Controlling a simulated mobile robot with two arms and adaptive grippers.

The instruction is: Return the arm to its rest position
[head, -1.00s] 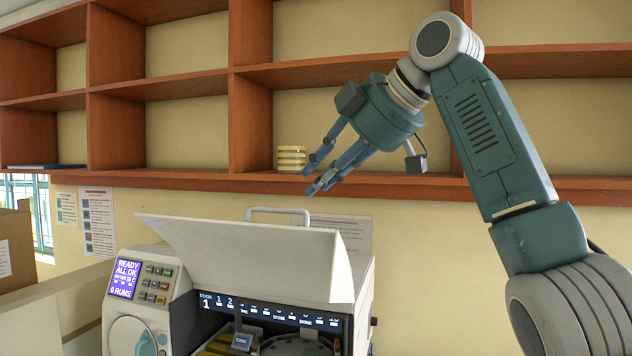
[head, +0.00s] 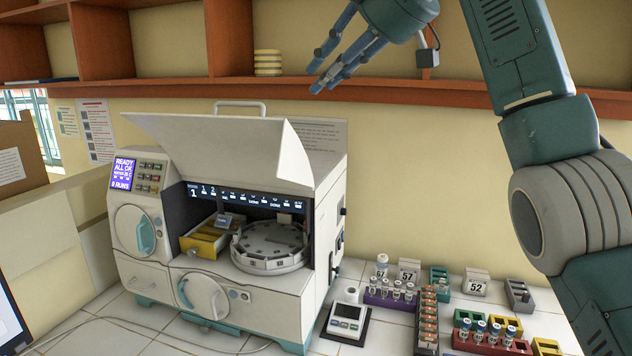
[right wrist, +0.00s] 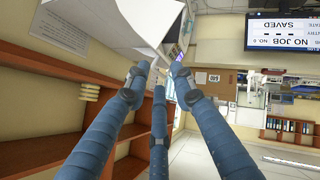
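My right arm comes in from the right in the head view, raised above the bench. Its gripper (head: 322,72) hangs in front of the wall shelf, up and to the right of the incubator's raised lid. Its fingers are apart with nothing between them, and the right wrist view shows the same empty fingers (right wrist: 160,76). The white culture incubator (head: 329,215) stands on the bench with its lid (head: 215,150) up. A round grey carousel (head: 268,248) and a yellow drawer or tray (head: 203,243) show inside. My left gripper is not in view.
The wooden shelf (head: 400,91) runs behind my right gripper, with a pale stack (head: 268,63) on it. On the bench right of the incubator are a small scale (head: 346,320), a purple vial rack (head: 390,300), a red rack (head: 490,343) and number cards (head: 475,285).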

